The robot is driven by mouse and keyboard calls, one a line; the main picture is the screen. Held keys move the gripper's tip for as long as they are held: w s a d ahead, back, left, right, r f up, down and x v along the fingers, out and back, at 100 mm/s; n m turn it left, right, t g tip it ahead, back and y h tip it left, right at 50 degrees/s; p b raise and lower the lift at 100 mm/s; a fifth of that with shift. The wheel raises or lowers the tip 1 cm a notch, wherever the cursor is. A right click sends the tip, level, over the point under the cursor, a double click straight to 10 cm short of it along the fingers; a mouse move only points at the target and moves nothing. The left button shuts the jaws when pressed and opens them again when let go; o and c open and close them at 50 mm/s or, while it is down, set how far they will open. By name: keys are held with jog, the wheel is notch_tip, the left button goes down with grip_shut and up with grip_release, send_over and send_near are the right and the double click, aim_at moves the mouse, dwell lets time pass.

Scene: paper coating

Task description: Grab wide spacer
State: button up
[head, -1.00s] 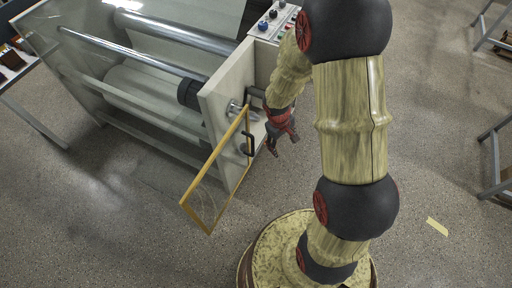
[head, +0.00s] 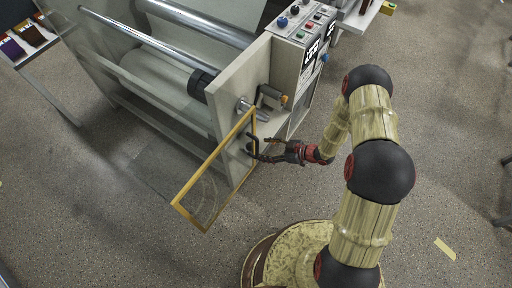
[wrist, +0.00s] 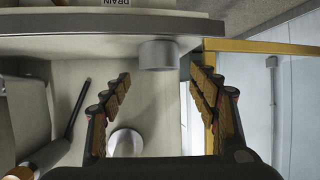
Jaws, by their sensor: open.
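A pale round piece (wrist: 125,143) lies nearer, by the left finger and partly hidden by the gripper. I cannot tell which, if either, is the wide spacer. In the head view a metal cylinder (head: 244,104) sticks out of the side wall.
The yellow-framed door (head: 205,190) stands open at the left of my gripper; its edge also shows in the wrist view (wrist: 262,46). A control panel (head: 300,22) tops the machine. A dark rod (wrist: 77,108) lies left of the fingers.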

jog(key=b+x, duration=0.2)
jog(key=x, duration=0.5)
jog(key=shift+w+a+f+b, duration=0.15)
jog(key=shift+w+a+b, duration=0.05)
jog(key=shift+a+b, duration=0.15)
jog(key=shift+c, duration=1)
jog(key=c, duration=0.7)
jog(key=shift+c, duration=0.2)
